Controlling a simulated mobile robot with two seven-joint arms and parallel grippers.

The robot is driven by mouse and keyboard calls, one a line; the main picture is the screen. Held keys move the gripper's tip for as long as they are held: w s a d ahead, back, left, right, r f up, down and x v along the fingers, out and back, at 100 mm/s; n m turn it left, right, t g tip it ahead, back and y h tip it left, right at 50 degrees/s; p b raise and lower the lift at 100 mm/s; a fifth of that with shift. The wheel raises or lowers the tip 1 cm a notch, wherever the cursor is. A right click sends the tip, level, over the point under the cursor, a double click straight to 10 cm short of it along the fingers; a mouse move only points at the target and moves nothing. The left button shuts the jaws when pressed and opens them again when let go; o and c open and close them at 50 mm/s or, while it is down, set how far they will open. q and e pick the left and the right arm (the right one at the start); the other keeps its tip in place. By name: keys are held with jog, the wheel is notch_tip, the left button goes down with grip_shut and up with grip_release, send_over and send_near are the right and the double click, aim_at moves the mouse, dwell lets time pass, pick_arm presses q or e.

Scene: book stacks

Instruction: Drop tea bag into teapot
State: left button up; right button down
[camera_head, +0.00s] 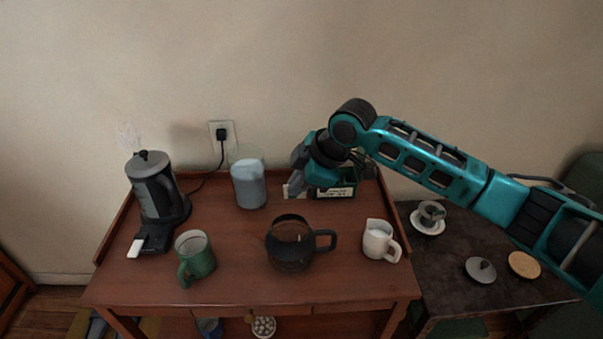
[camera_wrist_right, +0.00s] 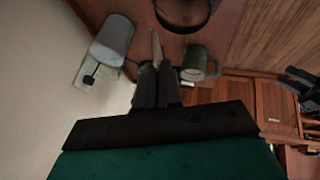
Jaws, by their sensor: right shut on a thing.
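The teapot (camera_head: 290,262), a dark glass pot with a black handle on its right, stands open at the front middle of the wooden table. Its dark rim shows at the top of the right wrist view (camera_wrist_right: 183,24). My right gripper (camera_head: 296,182) is above the back of the table, behind the teapot and at the left of the green tea box (camera_head: 338,192). It is shut on a thin pale thing, seemingly the tea bag (camera_wrist_right: 156,48), seen edge-on between the fingers. A pale patch shows under the fingers in the head view.
On the table (camera_head: 225,285) stand a kettle (camera_head: 152,190), a water jug (camera_head: 248,186), a green mug (camera_head: 195,258) and a white creamer (camera_head: 378,240). A dark side table at right holds a cup on a saucer (camera_head: 428,224). The space between gripper and teapot looks clear.

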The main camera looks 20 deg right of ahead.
aim_at(300, 197)
notch_tip(300, 197, down, 4)
jog(key=shift+f+b, duration=0.1)
jog(key=shift+b, duration=0.75)
jog(key=c, duration=1.2)
grip_release()
jog(key=shift+d+r, duration=0.1)
jog(key=shift+r, duration=0.15)
jog(key=p+v, duration=0.1)
jog(key=v, duration=1.1)
jog(key=shift+s+d+r, duration=0.1)
jog(key=shift+s+r, duration=0.1)
jog(key=shift+r, duration=0.05)
